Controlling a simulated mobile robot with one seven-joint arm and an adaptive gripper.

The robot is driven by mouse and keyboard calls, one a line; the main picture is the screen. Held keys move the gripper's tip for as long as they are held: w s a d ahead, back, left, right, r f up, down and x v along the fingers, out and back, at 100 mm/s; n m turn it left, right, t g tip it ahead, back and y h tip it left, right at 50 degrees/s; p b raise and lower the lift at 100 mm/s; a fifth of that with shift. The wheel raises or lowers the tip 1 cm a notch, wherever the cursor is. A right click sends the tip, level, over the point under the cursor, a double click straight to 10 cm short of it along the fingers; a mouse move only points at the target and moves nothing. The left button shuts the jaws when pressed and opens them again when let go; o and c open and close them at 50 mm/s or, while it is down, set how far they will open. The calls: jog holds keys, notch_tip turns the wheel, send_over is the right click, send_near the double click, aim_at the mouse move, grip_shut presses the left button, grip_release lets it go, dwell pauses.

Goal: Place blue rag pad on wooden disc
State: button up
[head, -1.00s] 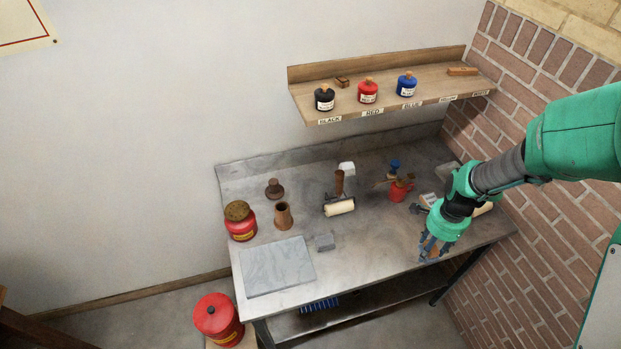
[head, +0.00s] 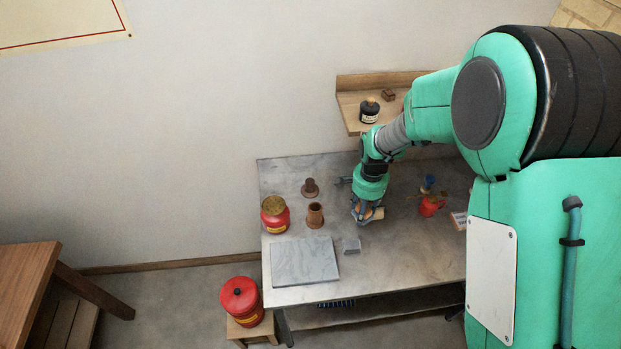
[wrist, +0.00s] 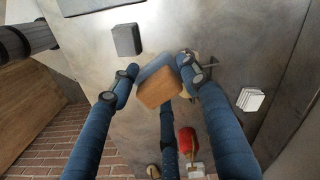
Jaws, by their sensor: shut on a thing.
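My gripper (wrist: 160,75) is shut on a tan block-like piece with a blue-grey face (wrist: 161,90). I cannot tell for sure whether this piece is the blue rag pad. In the head view my gripper (head: 364,216) is over the middle of the metal bench. A small blue-topped thing (head: 429,181) stands by a red mug at right. No bare wooden disc can be made out for certain. A round brown top (head: 272,204) sits on the red tin at left, and a brown round-based knobbed piece (head: 310,188) stands behind it.
The metal bench (head: 390,273) carries a grey slab (head: 304,262), a small grey block (head: 352,245), a brown cup (head: 315,215) and the red mug (head: 431,206). A shelf (head: 352,113) with a black jar (head: 369,110) is behind. A white stack (wrist: 250,99) lies at right.

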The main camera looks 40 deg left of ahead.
jog(key=s+a+n, duration=0.1)
jog(key=s+a, duration=0.1)
jog(key=a, duration=0.2)
jog(key=s+a+n+p, duration=0.1)
jog(key=s+a, duration=0.1)
jog(key=a, duration=0.2)
jog(key=s+a+r+n+p, duration=0.1)
jog(key=s+a, duration=0.1)
jog(key=a, duration=0.3)
jog(key=shift+s+r, duration=0.1)
jog(key=shift+s, duration=0.1)
jog(key=shift+w, duration=0.1)
jog(key=p, duration=0.1)
send_over(309, 181)
jog(key=shift+f, duration=0.75)
jog(key=shift+f, duration=0.1)
jog(key=shift+f, duration=1.65)
jog(key=shift+f, duration=0.1)
